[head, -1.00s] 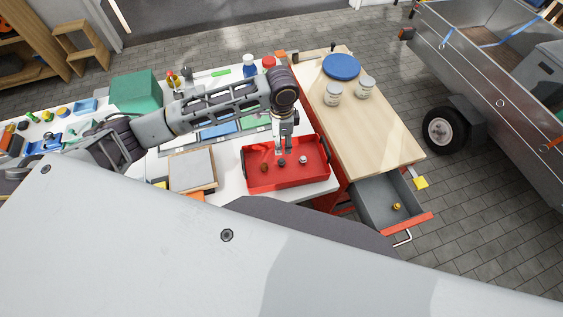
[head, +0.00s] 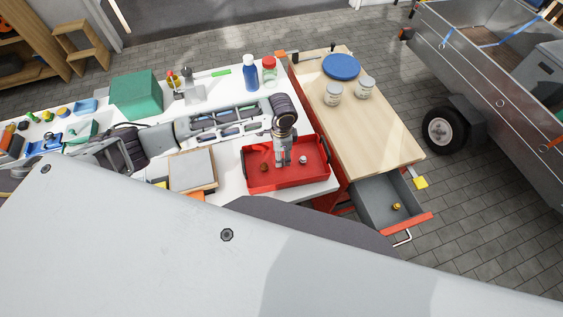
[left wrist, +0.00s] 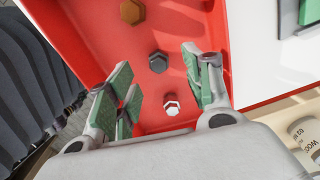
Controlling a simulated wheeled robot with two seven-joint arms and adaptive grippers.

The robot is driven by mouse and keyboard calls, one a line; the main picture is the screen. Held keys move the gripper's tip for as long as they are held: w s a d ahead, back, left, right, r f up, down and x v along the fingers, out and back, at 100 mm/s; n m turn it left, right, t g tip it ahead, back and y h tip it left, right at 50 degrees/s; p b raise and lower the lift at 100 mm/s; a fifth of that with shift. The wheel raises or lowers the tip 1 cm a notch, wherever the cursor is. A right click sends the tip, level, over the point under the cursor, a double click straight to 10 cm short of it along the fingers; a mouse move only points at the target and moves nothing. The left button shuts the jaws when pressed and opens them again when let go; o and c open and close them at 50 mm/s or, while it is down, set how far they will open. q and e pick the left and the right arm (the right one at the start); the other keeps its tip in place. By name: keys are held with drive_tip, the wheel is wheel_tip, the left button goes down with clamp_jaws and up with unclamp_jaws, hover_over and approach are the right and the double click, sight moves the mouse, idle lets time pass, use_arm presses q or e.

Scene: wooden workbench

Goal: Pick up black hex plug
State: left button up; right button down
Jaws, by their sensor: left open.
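The black hex plug (left wrist: 158,62) lies in the red tray, between a brown hex plug (left wrist: 131,11) and a silver hex plug (left wrist: 171,103) in the left wrist view. My left gripper (left wrist: 163,85) is open, its green-padded fingers on either side of the plugs and a little short of the black one. In the head view my left gripper (head: 283,162) points down into the red tray (head: 318,179) and hides the black plug. The brown plug (head: 264,167) shows left of it and the silver plug (head: 303,160) right. My right gripper is not in view.
The tray's raised walls surround the plugs. A board (head: 192,170) lies left of the tray. Blue (head: 250,73) and red-capped (head: 269,72) bottles stand behind. An open drawer (head: 377,204) is at right, below a wooden top with two jars (head: 333,94).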

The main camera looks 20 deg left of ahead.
use_arm(q)
drive_tip(key=shift+f+p, duration=0.3)
drive_tip(key=shift+f, duration=2.3)
clamp_jaws()
